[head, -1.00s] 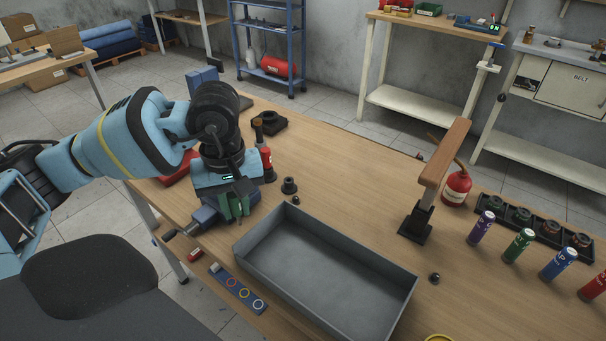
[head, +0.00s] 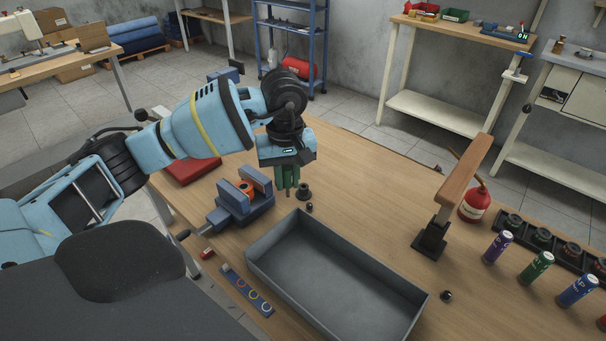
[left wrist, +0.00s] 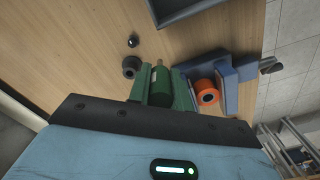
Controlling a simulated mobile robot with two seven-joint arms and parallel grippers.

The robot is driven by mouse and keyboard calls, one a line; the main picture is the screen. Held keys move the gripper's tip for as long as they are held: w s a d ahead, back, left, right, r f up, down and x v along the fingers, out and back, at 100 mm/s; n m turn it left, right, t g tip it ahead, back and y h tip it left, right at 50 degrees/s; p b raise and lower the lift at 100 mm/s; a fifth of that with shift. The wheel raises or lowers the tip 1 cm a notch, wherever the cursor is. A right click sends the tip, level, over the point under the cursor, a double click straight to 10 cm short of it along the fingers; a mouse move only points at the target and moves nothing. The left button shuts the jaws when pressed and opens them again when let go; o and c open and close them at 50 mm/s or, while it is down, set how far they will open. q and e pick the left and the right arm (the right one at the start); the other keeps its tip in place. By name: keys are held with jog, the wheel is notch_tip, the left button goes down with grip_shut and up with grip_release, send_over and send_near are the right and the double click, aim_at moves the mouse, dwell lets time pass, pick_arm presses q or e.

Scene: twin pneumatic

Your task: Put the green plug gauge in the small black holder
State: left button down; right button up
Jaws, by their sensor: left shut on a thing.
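My left gripper (head: 286,180) is shut on the green plug gauge (left wrist: 160,84). In the left wrist view the gauge is a green cylinder with a thin metal tip, held between the two green fingers (left wrist: 161,92). In the head view the fingers point down over the table and largely hide the gauge. The small black holder (head: 303,192) stands on the table just right of the fingers. In the left wrist view the holder (left wrist: 131,66) is a round dark piece with a hole, apart from the gauge. My right gripper is not in view.
A blue vise (head: 240,208) with an orange ring-shaped part (head: 246,189) stands left of the gripper. A grey tray (head: 253,262) lies in front, with a small black knob (head: 309,207) by its far corner. A wooden lever on a black base (head: 430,242) stands right.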

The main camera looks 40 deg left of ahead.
pick_arm(q)
jog(key=w, duration=0.5)
jog(key=shift+w+a+f, duration=0.2)
jog(key=shift+w+f, duration=0.1)
jog(key=shift+w, duration=0.2)
jog(key=shift+w+f+p, duration=0.1)
jog(key=shift+f+p, duration=0.2)
jog(key=shift+f, duration=1.45)
jog(key=shift+f, duration=0.15)
jog(key=c, duration=1.3)
grip_release()
notch_tip(320, 180, up, 12)
jog(key=shift+r, duration=0.15)
